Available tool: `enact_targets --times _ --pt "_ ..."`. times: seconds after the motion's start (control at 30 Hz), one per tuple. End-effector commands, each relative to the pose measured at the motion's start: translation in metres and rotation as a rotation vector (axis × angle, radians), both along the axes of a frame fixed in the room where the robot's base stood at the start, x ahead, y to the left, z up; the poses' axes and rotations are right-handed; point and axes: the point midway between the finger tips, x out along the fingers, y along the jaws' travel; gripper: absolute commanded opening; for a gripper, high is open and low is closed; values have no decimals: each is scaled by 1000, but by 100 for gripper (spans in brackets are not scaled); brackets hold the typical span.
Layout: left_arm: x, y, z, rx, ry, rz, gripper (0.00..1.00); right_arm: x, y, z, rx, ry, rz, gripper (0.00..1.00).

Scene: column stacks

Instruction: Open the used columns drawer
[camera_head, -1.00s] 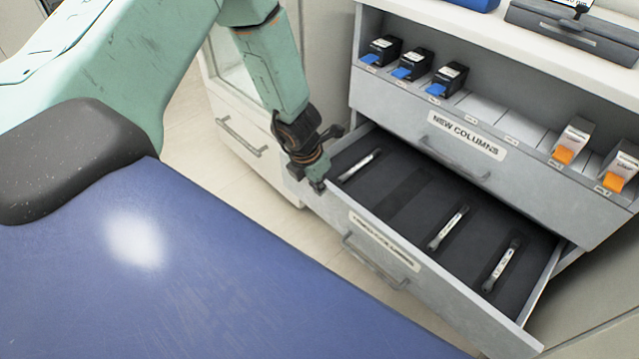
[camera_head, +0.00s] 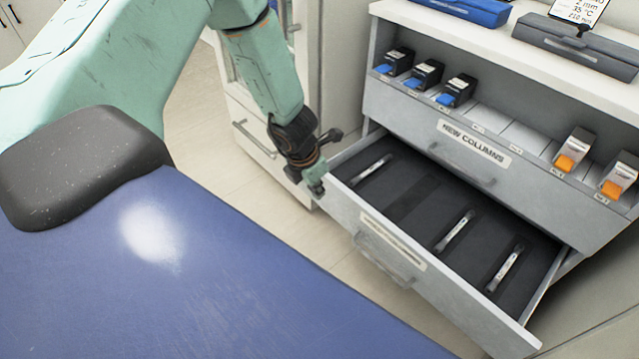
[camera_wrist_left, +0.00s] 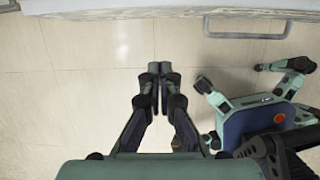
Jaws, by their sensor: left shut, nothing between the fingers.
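The used columns drawer (camera_head: 408,285) is pulled out below the new columns drawer. Its dark inside shows one column (camera_head: 371,169) at the far left and two more, a middle column (camera_head: 456,231) and a right column (camera_head: 505,268). Its handle (camera_head: 383,263) is on the front face, and its label is too oblique to read fully. My left gripper (camera_head: 315,187) is at the drawer's left front corner, apart from the handle; whether it touches the corner I cannot tell. In the left wrist view its fingers (camera_wrist_left: 154,82) are shut and empty above the floor. My right gripper is not clearly seen.
A white cabinet (camera_head: 247,128) stands behind my arm. Floor (camera_head: 290,240) is clear beside the open drawer.

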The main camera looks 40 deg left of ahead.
Motion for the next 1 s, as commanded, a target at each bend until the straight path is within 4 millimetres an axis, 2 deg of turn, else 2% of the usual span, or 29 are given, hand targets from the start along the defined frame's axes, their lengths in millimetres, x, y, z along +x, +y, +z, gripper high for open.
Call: enact_targets --times 0.03,0.1,0.43,0.63,1.0 --pt "-2 0 11 -1 1 2 0 0 0 10 0 0 0 0" --pt "-3 1 21 -2 1 1 0 0 0 16 0 0 0 0" --pt "-12 3 59 -2 2 2 0 0 0 44 0 0 0 0" --pt "-16 4 69 0 3 1 0 0 0 51 0 0 0 0" --pt "-19 4 69 13 1 -36 0 0 0 51 0 0 0 0"
